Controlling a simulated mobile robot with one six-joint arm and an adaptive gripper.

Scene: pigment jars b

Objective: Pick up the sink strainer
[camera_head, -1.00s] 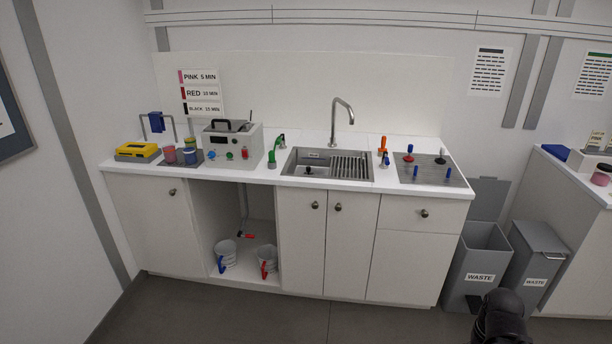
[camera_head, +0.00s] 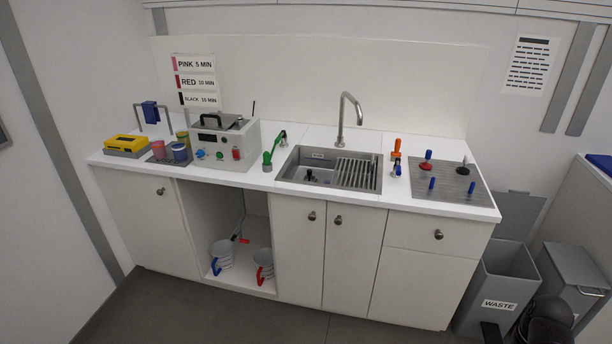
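The sink strainer appears to be the small dark knobbed piece (camera_head: 310,175) on the floor of the steel sink's (camera_head: 292,160) left part. It stands upright and apart from the ribbed drainer rack (camera_head: 357,172) in the sink's right half. It is too small to see in detail. A dark part of my arm shows at the lower right corner, over the floor and bins, far from the sink. My gripper's fingers cannot be made out, and nothing of mine touches the strainer.
A tall tap (camera_head: 345,112) arches over the sink's back. A green-handled sprayer (camera_head: 270,158) stands left of it, and orange and blue tools (camera_head: 396,158) right. A steel plate with colored pegs (camera_head: 448,190) lies further right. Waste bins (camera_head: 497,285) stand beside the counter. Floor in front is clear.

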